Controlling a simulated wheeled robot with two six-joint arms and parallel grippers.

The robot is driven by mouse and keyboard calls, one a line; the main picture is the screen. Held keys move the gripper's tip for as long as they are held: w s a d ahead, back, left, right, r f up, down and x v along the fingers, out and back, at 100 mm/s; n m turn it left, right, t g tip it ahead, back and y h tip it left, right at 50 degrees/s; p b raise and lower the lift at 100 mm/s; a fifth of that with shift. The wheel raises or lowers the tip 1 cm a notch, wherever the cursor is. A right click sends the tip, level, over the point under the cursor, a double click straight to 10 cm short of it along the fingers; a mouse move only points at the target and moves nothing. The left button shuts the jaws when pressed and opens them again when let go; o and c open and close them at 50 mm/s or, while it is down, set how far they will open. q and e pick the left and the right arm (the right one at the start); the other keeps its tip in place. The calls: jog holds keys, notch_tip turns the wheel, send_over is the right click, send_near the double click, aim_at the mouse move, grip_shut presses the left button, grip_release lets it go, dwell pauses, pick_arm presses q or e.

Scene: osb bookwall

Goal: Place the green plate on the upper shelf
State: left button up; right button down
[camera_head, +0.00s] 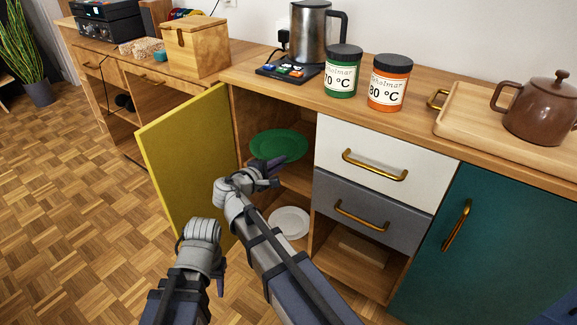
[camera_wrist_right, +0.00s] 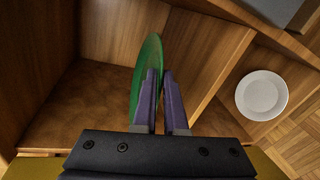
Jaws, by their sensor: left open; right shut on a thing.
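The green plate (camera_head: 278,146) is inside the open cupboard, at the level of the upper shelf (camera_head: 296,180). My right gripper (camera_head: 272,167) reaches into the cupboard and is shut on the plate's near edge. In the right wrist view the plate (camera_wrist_right: 148,80) shows nearly edge-on, with the purple fingers of the right gripper (camera_wrist_right: 161,78) at its rim. I cannot tell whether the plate touches the shelf. My left gripper (camera_head: 219,280) is low in front of the cupboard, apart from the plate, its fingers mostly hidden.
A white plate (camera_head: 289,222) lies in the lower compartment and also shows in the right wrist view (camera_wrist_right: 262,95). The yellow door (camera_head: 188,155) stands open at the left. The white drawer (camera_head: 380,170) and grey drawer (camera_head: 365,208) are closed at the right. Jars and a kettle stand on the worktop.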

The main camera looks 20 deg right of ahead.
jog(key=shift+w+d, duration=0.15)
notch_tip(320, 180, down, 10)
jog(key=b, duration=1)
jog(key=c, duration=1.4)
grip_release()
jog(key=shift+f, duration=0.2)
jog(key=shift+c, duration=0.2)
jog(key=o, duration=0.5)
jog(key=shift+r, duration=0.1)
jog(key=shift+c, duration=0.2)
